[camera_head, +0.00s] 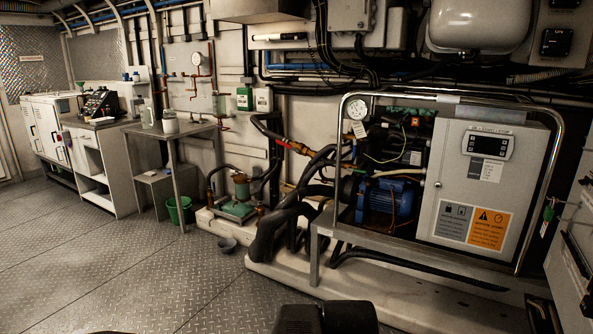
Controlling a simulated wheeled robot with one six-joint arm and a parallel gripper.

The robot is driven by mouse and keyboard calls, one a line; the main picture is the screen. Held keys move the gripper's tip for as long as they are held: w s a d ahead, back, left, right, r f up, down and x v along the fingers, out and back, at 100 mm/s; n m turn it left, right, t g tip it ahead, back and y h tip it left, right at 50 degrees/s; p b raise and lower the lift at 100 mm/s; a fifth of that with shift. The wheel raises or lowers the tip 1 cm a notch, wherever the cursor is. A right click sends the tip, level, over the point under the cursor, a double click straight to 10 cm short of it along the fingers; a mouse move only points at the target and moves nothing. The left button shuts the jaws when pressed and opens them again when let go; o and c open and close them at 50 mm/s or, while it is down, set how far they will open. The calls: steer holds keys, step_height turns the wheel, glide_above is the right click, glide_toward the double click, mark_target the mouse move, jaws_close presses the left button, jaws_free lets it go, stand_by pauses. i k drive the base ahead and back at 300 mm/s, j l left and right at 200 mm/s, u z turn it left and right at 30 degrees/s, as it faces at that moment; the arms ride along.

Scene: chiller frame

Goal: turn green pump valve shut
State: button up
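A small green pump (238,199) stands on a low pale plinth near the middle, with black hoses beside it. A valve with a red part (284,144) and brass fittings sits on the pipe run above and right of the pump. Its lever position is too small to tell. I cannot tell whether this is the pump's valve. A black part at the bottom edge seems to be of my own arm. No gripper fingers show, so nothing is seen held.
The chiller frame (344,118) with a steel rail, a blue motor (388,200) and a grey control box (482,185) fills the right. A steel table (172,132) and a green bucket (180,211) stand left of the pump. The checker-plate floor (120,260) is clear at front left.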

mark_target(350, 169)
steer(key=i+j+z, duration=0.1)
steer(key=i, duration=0.4)
steer(key=i+j+z, duration=0.15)
steer(key=i, duration=0.3)
steer(key=i+j+z, duration=0.1)
steer(key=i, duration=0.4)
steer(key=i+j+z, duration=0.1)
steer(key=i+j, duration=0.2)
steer(key=i, duration=0.15)
